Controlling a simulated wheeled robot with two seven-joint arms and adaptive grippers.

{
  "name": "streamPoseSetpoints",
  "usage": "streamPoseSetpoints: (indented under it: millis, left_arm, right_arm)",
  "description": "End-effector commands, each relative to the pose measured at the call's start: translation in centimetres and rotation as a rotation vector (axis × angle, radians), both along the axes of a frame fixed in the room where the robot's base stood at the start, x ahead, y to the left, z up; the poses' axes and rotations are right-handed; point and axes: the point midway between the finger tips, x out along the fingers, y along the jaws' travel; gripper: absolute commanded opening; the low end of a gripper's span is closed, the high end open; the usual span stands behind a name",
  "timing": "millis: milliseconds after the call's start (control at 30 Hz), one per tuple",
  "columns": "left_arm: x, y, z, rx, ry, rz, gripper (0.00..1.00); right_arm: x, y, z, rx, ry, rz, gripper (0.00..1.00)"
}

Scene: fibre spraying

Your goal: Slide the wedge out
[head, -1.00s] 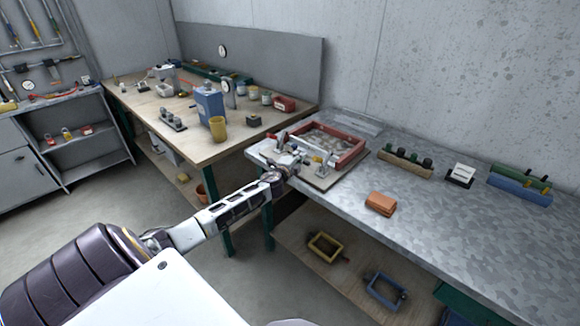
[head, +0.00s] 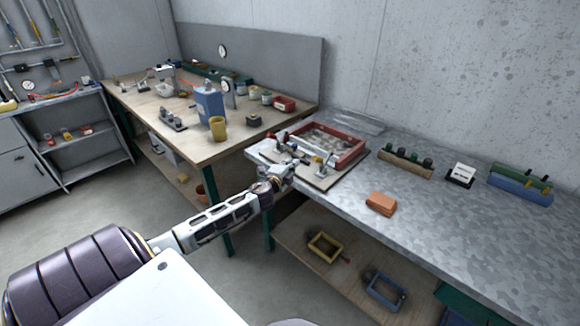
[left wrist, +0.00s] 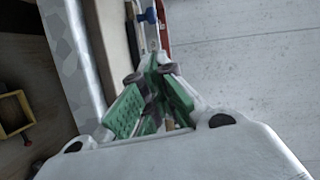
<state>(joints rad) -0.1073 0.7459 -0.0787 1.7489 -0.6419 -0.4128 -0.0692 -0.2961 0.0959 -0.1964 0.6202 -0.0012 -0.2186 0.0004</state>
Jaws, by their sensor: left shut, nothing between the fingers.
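A red-framed tray (head: 352,157) on a flat base board sits at the left end of the metal-topped bench, with small clamp-like fittings along its front. My left gripper (head: 296,163) is at the front left of this fixture, over the board's near edge. In the left wrist view its green-padded fingers (left wrist: 155,68) come together at the tips, with nothing seen held between them. A red rail (left wrist: 163,28) and a small blue part (left wrist: 149,16) lie beyond the tips. I cannot pick out the wedge for certain. My right gripper is not in view.
An orange-brown block (head: 381,203) lies on the bench right of the fixture. A wooden rack (head: 405,166) with dark pieces and a blue holder (head: 519,190) stand behind. Yellow and blue frames (head: 325,247) (head: 385,291) are on the shelf below. The bench's right front is clear.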

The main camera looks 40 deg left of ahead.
Motion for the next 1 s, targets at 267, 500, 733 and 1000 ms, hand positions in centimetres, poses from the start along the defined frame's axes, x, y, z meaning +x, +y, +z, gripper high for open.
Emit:
streamPoseSetpoints:
  millis: [267, 500, 733, 1000]
  left_arm:
    - [-1.08, -0.26, 0.19, 0.000, -0.001, -0.001, 0.00]
    - [-1.22, -0.29, 0.21, 0.000, -0.001, 0.000, 0.00]
    - [-1.21, -0.27, 0.20, 0.000, -0.001, 0.000, 0.00]
    - [-1.29, -0.39, 0.09, -0.005, 0.000, 0.002, 0.00]
  right_arm:
    - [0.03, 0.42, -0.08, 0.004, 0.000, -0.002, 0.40]
    - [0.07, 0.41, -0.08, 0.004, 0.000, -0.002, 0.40]
    - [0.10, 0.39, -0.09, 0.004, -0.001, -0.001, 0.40]
    - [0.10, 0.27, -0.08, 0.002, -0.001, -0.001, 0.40]
